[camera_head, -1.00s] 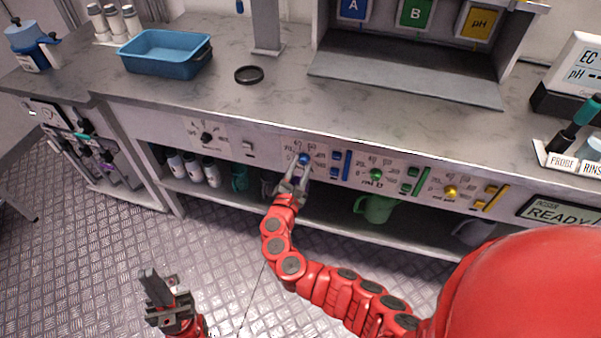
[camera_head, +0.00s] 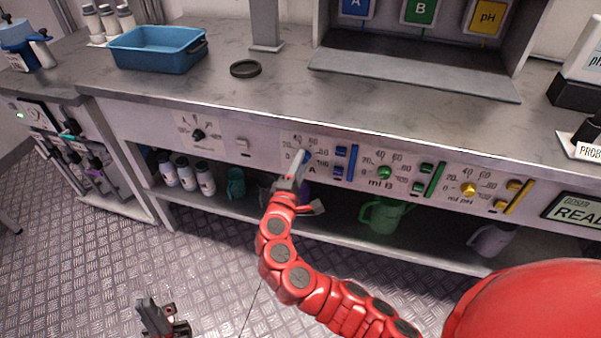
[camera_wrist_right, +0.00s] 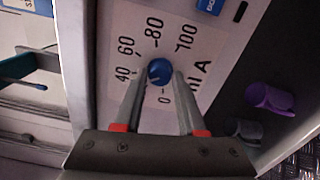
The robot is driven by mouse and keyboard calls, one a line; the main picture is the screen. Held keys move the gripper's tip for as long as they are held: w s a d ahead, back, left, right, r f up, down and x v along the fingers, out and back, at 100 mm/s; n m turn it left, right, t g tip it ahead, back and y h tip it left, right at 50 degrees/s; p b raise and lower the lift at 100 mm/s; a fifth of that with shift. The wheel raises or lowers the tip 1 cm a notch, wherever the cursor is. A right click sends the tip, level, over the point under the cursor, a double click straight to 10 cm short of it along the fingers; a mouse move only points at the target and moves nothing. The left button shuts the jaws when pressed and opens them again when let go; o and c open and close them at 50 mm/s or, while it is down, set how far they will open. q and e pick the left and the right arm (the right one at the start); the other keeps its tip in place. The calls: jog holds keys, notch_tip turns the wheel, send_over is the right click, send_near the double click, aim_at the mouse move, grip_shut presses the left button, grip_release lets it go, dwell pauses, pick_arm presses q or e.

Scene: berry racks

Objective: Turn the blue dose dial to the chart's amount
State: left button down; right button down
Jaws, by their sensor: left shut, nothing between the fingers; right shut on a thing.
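The blue dose dial (camera_wrist_right: 160,71) sits on the white front panel marked A, with a printed scale from 0 to 100 around it. In the head view the dial (camera_head: 307,155) is mostly covered by my right gripper (camera_head: 301,160). In the right wrist view the tips of my right gripper (camera_wrist_right: 159,76) are at either side of the dial, shut on it. I cannot read where its pointer stands. My left gripper (camera_head: 157,312) is shut and empty, low over the floor at the bottom left. No dosing chart is readable here.
A green dial (camera_head: 384,172) and a yellow dial (camera_head: 468,189) are to the right on the same panel. A black selector knob (camera_head: 198,135) is to the left. A green jug (camera_head: 383,215) stands on the shelf below. A blue tray (camera_head: 158,58) is on the counter.

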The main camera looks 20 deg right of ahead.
jog(key=shift+m+b, duration=0.85)
jog(key=shift+m, duration=0.05)
jog(key=c, duration=0.5)
grip_release()
jog(key=shift+d, duration=0.1)
jog(key=p+v, duration=0.1)
jog(key=v, duration=1.6)
jog(key=shift+a, duration=0.25)
jog(key=shift+s, duration=0.1)
